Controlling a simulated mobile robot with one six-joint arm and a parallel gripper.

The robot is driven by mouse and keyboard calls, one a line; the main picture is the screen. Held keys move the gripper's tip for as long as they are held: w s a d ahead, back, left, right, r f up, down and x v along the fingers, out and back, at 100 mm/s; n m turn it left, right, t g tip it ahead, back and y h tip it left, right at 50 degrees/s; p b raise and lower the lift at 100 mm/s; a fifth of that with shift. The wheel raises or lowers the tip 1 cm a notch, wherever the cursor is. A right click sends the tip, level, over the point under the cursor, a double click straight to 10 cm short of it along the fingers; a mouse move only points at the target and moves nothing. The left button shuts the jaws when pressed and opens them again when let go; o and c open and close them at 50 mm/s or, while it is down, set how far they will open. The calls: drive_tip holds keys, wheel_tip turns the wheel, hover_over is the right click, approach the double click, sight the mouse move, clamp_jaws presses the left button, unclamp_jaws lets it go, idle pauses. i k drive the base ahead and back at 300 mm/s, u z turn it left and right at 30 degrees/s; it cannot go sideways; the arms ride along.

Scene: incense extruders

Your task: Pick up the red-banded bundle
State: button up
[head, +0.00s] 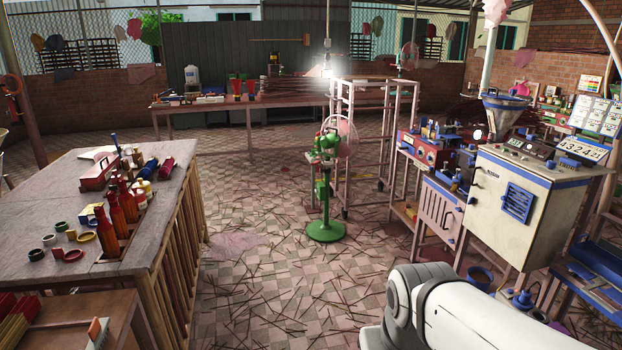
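I cannot pick out a red-banded bundle for certain at this size. A dark red roll-like item (167,168) lies near the right rear edge of the grey-topped table (50,205) at the left, beside a dark blue one (150,168). Whether either is a bundle is too small to tell. Dark reddish sticks (293,87) lie on the long table (215,105) at the back, and no band on them is clear. My gripper is out of view; only a white link of my arm shows at the lower right.
Red bottles (107,235) and coloured rings (65,250) stand on the left table. A green fan (325,190) and a pink rack (372,140) stand mid-floor. A white-and-blue machine (515,205) stands at the right. Thin sticks litter the tiled floor, otherwise open between left table and fan.

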sight(413, 215)
drive_tip(key=z, duration=0.6)
drive_tip(key=i, duration=1.8)
drive_tip(key=z, duration=0.4)
drive_tip(key=i, duration=1.5)
drive_tip(key=u, duration=0.25)
